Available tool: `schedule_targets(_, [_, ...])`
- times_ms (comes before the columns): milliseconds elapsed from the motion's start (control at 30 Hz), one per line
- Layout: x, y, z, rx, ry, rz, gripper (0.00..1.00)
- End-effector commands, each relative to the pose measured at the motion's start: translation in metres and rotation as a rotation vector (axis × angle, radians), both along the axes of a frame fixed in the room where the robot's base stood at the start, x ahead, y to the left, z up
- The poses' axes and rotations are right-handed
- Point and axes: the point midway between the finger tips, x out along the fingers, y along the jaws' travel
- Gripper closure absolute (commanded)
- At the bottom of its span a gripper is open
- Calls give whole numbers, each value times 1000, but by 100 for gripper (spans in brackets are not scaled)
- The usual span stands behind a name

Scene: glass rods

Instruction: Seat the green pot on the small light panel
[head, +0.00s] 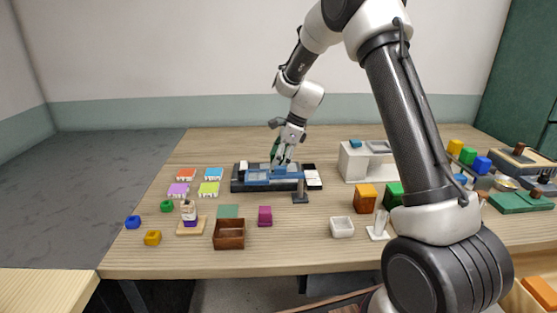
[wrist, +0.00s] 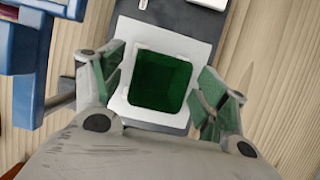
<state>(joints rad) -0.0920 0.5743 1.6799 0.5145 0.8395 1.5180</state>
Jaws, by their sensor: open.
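The green pot (wrist: 160,82) is square, with a dark green hollow facing up, in the wrist view. It stands over the white square of the small light panel (wrist: 134,30), and white shows around it on all sides. Whether its base lies flat on the white cannot be told from above. My gripper (wrist: 163,78) is open, with one green-padded finger to the left of the pot and one to the right. Gaps show between the fingers and the pot. In the head view my gripper (head: 283,157) is low over the back-middle of the table; the pot is not clearly seen there.
A blue device (wrist: 28,60) stands close to the left of the panel in the wrist view. In the head view, a brown box (head: 229,235), a magenta block (head: 265,216) and a white block-like stand (head: 352,166) are around. Bare wood lies right of the panel.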

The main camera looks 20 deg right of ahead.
Motion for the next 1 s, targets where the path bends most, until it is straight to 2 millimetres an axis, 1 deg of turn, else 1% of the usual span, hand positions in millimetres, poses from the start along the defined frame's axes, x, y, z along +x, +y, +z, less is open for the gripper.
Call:
schedule_targets(133, [0,-1,2,0,0,0,26])
schedule_targets(233, [0,-5,13,0,-1,1,26])
schedule_targets(367, [-2,-15,37,0,-4,-1,26])
schedule_targets(500, [-5,-27,67,0,-4,-1,26])
schedule_targets(600, [-6,-35,85,0,-4,-1,26])
schedule_targets(700, [-7,-41,99,0,-2,-1,26])
schedule_targets(867, [-8,-45,110,-2,-12,26,26])
schedule_targets(967, [-8,-46,111,-14,-55,126,26])
schedule_targets(1000, [-8,-48,111,-25,-79,187,26])
